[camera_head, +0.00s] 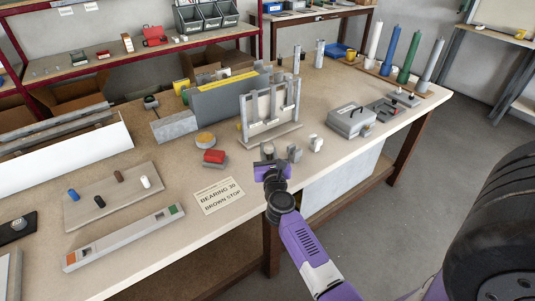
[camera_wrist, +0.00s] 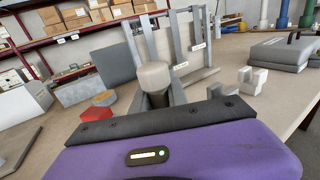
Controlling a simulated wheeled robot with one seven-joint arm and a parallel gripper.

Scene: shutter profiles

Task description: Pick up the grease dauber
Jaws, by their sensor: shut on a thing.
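The grease dauber (camera_wrist: 154,77) has a rounded cream head on a dark shaft and stands up between my fingers in the wrist view. In the head view it shows small (camera_head: 268,149) at the bench's front edge. My gripper (camera_head: 270,160) is shut on it; the grey fingers (camera_wrist: 160,100) close around the shaft in the wrist view. The lower part of the dauber is hidden by my gripper, so I cannot tell whether it touches the bench.
A grey upright frame (camera_head: 268,112) stands just behind my gripper. Small grey blocks (camera_head: 294,153) and a white piece (camera_head: 316,143) are to the right, a red-topped block (camera_head: 214,157) to the left. A grey case (camera_head: 350,120) sits farther right. A printed card (camera_head: 219,196) lies left on the bench.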

